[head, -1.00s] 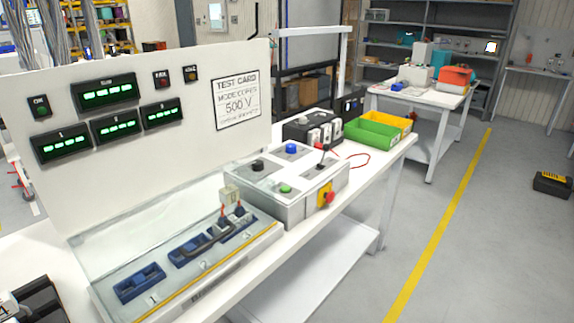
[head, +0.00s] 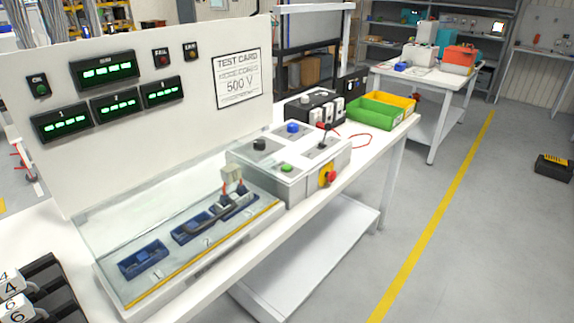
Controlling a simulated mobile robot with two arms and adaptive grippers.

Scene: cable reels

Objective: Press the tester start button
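The tester's grey control box (head: 300,190) stands on the white bench. A green button (head: 287,168) is on its top near the front edge; no label is readable. A blue button (head: 292,127), a black knob (head: 260,144) and a black lever (head: 324,142) are also on top. A red emergency stop (head: 332,177) on a yellow plate is on its side. Left of the box, a clear-walled test bed (head: 125,262) holds blue sockets marked with numbers. A dark cable piece with a pale block sits in the farther sockets. Neither of my grippers is in view.
The upright panel (head: 180,130) has lit green displays, unlit-looking lamps and a 500 V test card (head: 238,78). Green (head: 370,114) and yellow bins stand at the bench's far end. A black rack (head: 45,280) with numbered white blocks is at the lower left.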

